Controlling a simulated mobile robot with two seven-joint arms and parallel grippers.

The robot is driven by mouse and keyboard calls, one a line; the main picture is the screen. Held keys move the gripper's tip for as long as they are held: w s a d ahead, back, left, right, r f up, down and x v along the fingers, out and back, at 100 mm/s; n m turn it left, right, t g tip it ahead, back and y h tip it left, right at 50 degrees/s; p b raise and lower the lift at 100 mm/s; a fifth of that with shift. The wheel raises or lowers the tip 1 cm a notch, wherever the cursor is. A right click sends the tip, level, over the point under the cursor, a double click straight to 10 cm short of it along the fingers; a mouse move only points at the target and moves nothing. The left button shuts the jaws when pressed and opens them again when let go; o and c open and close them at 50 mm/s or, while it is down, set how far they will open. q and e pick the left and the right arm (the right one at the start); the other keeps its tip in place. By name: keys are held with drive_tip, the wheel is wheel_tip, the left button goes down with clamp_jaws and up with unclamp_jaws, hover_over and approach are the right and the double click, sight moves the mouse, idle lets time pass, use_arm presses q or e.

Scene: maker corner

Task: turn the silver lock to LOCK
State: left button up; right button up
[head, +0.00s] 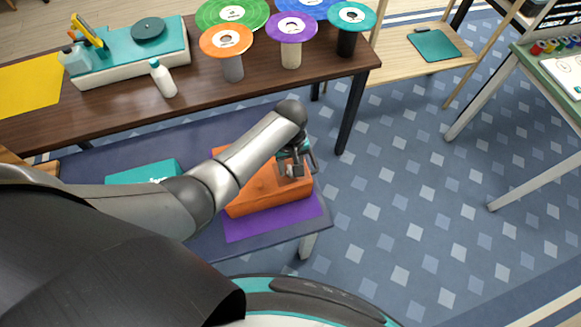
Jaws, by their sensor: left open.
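My left gripper (293,172) is over the right part of an orange box (255,205). The box lies on a purple mat (275,225) on a low dark table. The gripper points down and its fingers are apart, around or just above a small grey piece on the box's top that may be the silver lock (291,171). The fingers cover much of this piece, so I cannot tell its turn or whether they touch it. No LOCK marking is readable. My right gripper is not in view.
A teal box (143,172) lies left on the low table (210,247), partly behind my arm. A brown table (120,112) behind holds a white bottle (162,78), a teal-topped device (130,55) and several coloured discs on stands.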

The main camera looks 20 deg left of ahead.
use_arm(q)
drive_tip(key=shift+f, duration=0.2)
clamp_jaws()
idle(0.3)
